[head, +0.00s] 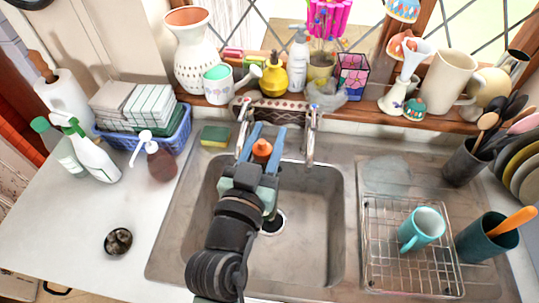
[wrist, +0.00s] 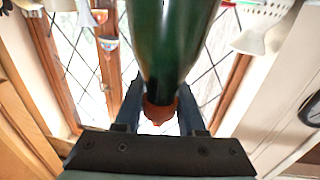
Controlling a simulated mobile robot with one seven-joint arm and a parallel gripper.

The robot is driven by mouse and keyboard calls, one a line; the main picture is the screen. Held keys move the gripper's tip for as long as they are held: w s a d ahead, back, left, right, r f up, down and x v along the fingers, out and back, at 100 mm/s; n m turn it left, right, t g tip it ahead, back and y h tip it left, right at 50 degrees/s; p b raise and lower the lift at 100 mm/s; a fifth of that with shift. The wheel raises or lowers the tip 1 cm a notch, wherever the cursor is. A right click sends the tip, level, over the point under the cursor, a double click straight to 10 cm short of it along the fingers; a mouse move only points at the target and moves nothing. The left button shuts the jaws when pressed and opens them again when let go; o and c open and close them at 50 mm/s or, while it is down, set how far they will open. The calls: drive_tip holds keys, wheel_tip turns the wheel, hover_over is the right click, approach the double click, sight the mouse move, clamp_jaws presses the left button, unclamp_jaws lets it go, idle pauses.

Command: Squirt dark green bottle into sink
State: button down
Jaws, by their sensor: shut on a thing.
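My gripper (head: 262,143) is shut on the dark green bottle (wrist: 172,45), with its blue fingers on either side of the bottle's orange-brown cap (head: 262,149). In the wrist view the cap (wrist: 160,110) lies between the fingers (wrist: 160,112) and the green body runs away from it toward the top edge. In the head view the gripper and arm hide most of the bottle's body. The bottle is over the back part of the grey metal sink (head: 315,235), in front of the tap (head: 310,140). The dark drain (head: 272,222) partly shows beside my arm.
On the left counter are a soap dispenser (head: 158,160), a spray bottle (head: 92,150) and a blue basket (head: 175,138). A wire rack (head: 385,270) with a teal mug (head: 422,228) stands right of the basin. A crowded sill (head: 360,112) runs behind. The basin's front is open.

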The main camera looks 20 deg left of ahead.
drive_tip(key=d+f+n+h+b, duration=0.1)
drive_tip(key=f+n+h+b, duration=0.1)
drive_tip(key=f+n, duration=0.8)
drive_tip(key=d+f+n+g+h+b, duration=0.1)
drive_tip(key=f+n+b, duration=0.3)
drive_tip(key=f+n, duration=0.6)
drive_tip(key=shift+d+f+n+g+h, duration=0.35)
drive_tip(key=shift+d+f+h, duration=0.3)
drive_tip(key=shift+f, duration=2.2)
drive_tip(key=shift+d, duration=0.1)
